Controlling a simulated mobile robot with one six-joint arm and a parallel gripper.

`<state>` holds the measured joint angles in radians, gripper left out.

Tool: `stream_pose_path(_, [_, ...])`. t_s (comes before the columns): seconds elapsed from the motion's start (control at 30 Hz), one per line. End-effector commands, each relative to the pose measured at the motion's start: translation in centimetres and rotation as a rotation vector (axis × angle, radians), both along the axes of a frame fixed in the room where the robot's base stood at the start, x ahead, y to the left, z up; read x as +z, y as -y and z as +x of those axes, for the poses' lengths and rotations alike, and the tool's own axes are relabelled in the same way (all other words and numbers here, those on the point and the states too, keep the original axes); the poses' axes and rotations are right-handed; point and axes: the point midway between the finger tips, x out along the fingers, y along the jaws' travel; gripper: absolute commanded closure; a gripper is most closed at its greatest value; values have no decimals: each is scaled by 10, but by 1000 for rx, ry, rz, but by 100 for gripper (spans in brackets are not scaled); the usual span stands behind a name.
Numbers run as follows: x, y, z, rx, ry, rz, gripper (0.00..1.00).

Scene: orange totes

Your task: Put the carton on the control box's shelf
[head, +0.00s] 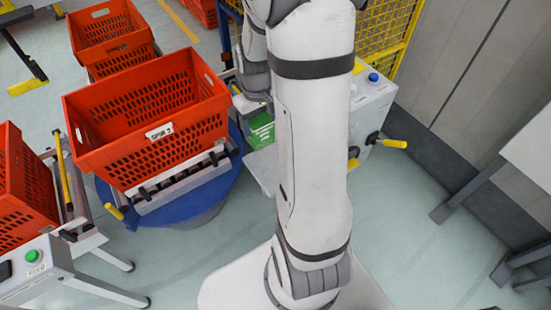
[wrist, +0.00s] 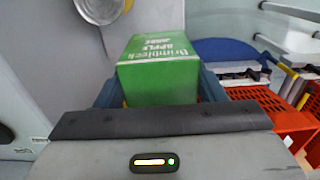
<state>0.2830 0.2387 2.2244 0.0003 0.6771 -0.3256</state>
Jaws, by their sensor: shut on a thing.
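The green carton, labelled as apple juice, is between the fingers of my gripper (wrist: 158,88) in the wrist view, where the carton (wrist: 158,75) shows its top and near side. My gripper is shut on it. In the head view the carton (head: 261,131) shows left of my arm, over or on the pale shelf (head: 261,172) of the control box (head: 371,100). I cannot tell whether its base touches the shelf. My arm hides part of the shelf and most of the box's left side.
An orange tote (head: 150,125) stands on a stand left of the carton, with more totes behind and at the far left. A yellow mesh fence (head: 388,35) is behind the control box. A yellow-ended handle (head: 393,143) sticks out at its right. Open floor lies in front.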

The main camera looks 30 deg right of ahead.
Motion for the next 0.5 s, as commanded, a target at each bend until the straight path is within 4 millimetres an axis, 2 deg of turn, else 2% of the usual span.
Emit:
stream_pose_path(0.2, [-38,1,-2,-3,-8,3,68])
stream_pose_path(0.5, [-70,1,-2,-3,-5,2,68])
